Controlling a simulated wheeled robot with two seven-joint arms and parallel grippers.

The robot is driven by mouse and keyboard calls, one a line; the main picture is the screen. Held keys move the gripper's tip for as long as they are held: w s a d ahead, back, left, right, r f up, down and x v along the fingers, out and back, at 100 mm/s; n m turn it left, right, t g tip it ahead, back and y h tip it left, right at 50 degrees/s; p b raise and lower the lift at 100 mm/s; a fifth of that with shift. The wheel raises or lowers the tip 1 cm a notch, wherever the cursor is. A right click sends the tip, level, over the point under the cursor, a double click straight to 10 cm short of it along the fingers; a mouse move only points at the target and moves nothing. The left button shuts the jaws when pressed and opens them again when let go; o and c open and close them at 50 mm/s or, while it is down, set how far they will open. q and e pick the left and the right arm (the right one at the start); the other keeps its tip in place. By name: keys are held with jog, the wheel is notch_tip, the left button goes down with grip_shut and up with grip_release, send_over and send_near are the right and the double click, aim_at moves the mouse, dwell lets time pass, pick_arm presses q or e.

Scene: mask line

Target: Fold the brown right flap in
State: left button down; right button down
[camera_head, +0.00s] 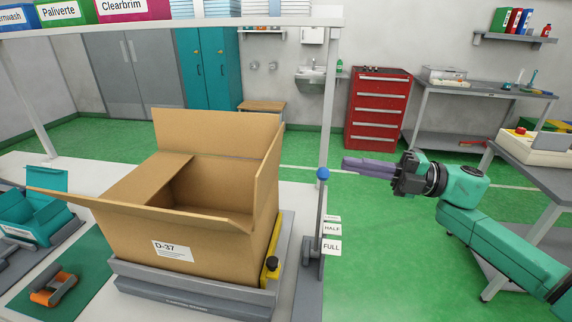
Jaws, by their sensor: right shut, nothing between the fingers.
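A brown cardboard box (125,240) labelled D-37 sits open on a grey stand left of centre. Its brown right flap (268,175) stands up along the right side. The back flap (205,130) also stands up. A panel on the left (155,183) lies inward over part of the opening. The front flap (150,212) shows as a narrow strip sloping outward. My right gripper (346,164) is shut and empty, its fingers pointing left, well to the right of the right flap and apart from it. My left gripper is out of view.
A lever with a blue knob (322,174) stands between the box and my right gripper, beside HALF and FULL labels (332,229). A frame post (327,110) rises behind. Teal bins (40,222) and an orange tape dispenser (53,290) lie left.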

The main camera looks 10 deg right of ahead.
aim_at(274, 149)
jog(key=p+x, duration=0.4)
jog(key=x, duration=0.2)
jog(key=p+x, duration=0.4)
jog(key=x, duration=0.2)
jog(key=shift+w+a+r, duration=0.2)
jog(key=shift+a+r, duration=0.1)
jog(key=shift+w+a+f, duration=0.1)
jog(key=shift+a, duration=0.1)
jog(key=shift+a+f, duration=0.1)
